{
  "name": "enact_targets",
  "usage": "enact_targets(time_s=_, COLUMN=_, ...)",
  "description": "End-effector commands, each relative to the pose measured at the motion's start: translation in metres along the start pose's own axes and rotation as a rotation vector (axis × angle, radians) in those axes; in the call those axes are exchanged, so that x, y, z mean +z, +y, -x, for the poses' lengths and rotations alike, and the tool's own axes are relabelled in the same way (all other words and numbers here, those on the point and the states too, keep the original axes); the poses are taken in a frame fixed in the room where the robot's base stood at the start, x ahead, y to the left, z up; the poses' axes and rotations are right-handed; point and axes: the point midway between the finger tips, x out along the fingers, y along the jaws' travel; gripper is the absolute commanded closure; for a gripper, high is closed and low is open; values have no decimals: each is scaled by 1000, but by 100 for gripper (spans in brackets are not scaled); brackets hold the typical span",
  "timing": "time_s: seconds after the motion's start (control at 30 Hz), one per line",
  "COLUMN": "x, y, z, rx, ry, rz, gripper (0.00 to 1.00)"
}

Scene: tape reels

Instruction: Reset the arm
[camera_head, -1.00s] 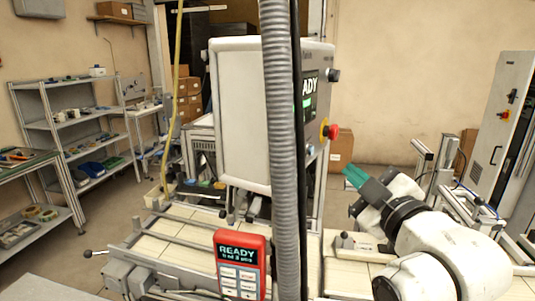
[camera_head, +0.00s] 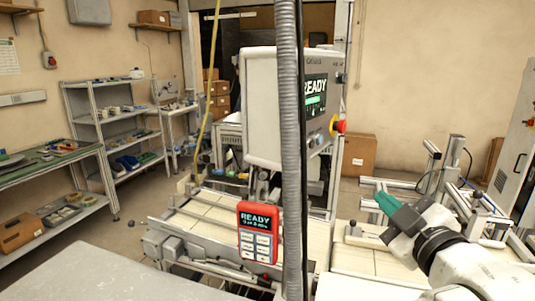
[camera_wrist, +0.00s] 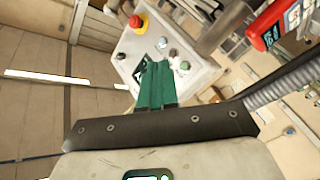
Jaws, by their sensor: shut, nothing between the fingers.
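My gripper (camera_head: 386,203) is at the right in the head view, at the end of my white arm. Its green fingers point up and to the left, over the bench area. In the wrist view the green fingers (camera_wrist: 156,84) lie side by side, shut with nothing between them. Behind them in that view is a machine control panel with a red and yellow stop button (camera_wrist: 136,22). The gripper appears apart from everything around it.
A white machine cabinet (camera_head: 262,110) with a READY screen (camera_head: 314,95) stands at centre. A red handheld panel (camera_head: 258,232) also reads READY. A grey corrugated hose (camera_head: 291,150) hangs in front. Shelves (camera_head: 115,130) stand left; a cardboard box (camera_head: 358,155) sits behind.

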Motion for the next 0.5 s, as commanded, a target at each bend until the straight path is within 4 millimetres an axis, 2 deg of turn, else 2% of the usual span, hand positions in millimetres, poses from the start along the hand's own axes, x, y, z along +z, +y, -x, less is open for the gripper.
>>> enact_targets(time_s=0.27, x=44, y=-40, z=14, rx=-81, ry=-119, rz=-126, gripper=100)
enact_targets(time_s=0.37, x=67, y=-60, z=24, rx=-120, ry=-187, rz=-191, gripper=100)
enact_targets(time_s=0.5, x=106, y=-97, z=47, rx=-183, ry=-313, rz=-304, gripper=100)
